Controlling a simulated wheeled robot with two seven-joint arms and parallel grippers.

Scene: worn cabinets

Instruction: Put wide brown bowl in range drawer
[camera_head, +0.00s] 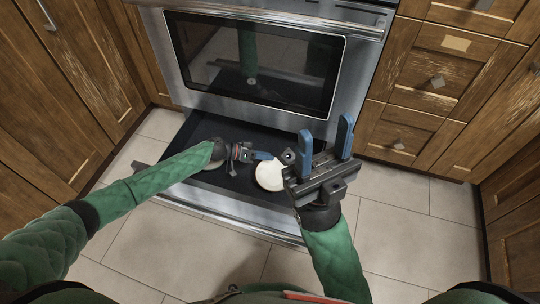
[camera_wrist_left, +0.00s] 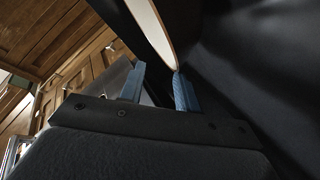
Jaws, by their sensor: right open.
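The range drawer (camera_head: 214,182) is pulled out below the oven, with a dark interior. A round bowl (camera_head: 270,176), cream-coloured from above, is in the drawer area, partly hidden by my right gripper. My left gripper (camera_head: 264,155) is low over the drawer beside the bowl. In its wrist view its blue fingers (camera_wrist_left: 158,84) stand apart with nothing clearly between them. My right gripper (camera_head: 325,138) is open and empty, nearer the camera.
The oven (camera_head: 255,60) with its glass door stands directly behind the drawer. Wooden cabinets flank it on the left (camera_head: 75,80) and right (camera_head: 440,85). Tiled floor (camera_head: 400,220) is clear in front and to the right. The drawer's left part is free.

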